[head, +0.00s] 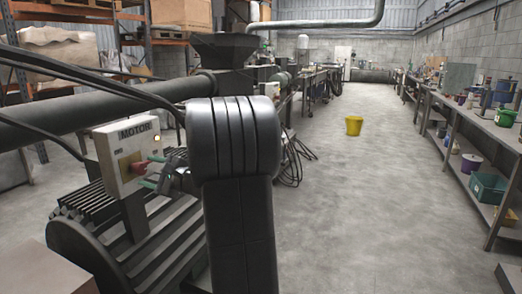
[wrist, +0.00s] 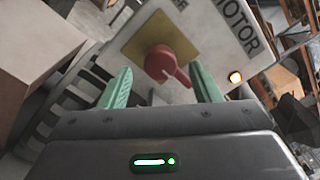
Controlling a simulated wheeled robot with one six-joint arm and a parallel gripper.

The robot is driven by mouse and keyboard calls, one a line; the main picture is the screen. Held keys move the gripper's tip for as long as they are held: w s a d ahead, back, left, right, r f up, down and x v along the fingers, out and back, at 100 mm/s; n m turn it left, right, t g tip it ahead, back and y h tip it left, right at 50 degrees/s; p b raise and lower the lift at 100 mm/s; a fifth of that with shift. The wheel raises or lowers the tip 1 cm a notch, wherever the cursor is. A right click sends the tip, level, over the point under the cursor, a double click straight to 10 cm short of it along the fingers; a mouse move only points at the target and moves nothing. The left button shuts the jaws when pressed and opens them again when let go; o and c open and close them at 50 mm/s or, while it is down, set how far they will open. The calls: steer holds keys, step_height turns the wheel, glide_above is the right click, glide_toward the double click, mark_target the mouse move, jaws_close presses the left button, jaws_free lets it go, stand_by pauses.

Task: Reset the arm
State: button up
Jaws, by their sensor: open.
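My gripper (head: 152,174) is in front of the motor switch box, with its green fingers near the red knob. In the wrist view my gripper (wrist: 161,88) is open, its two green fingers apart on either side of the red rotary knob (wrist: 163,62). I cannot tell whether a finger touches the knob. The knob sits on a yellow plate (wrist: 133,45) on the white box marked MOTOR (wrist: 205,20), which also shows in the head view (head: 117,148). My arm hides part of the head view.
A finned motor (head: 150,250) lies below the switch box, and a dark pipe (head: 90,115) runs behind it. A cardboard-coloured box (head: 40,272) is at the lower left. The floor (head: 350,200) to the right is open, with a yellow bucket (head: 354,126) and a long workbench (head: 470,125).

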mark_target(143, 170)
steer(key=x, duration=0.4)
steer(key=shift+w+a, duration=0.15)
steer(key=shift+a, duration=0.2)
steer(key=shift+d, duration=0.15)
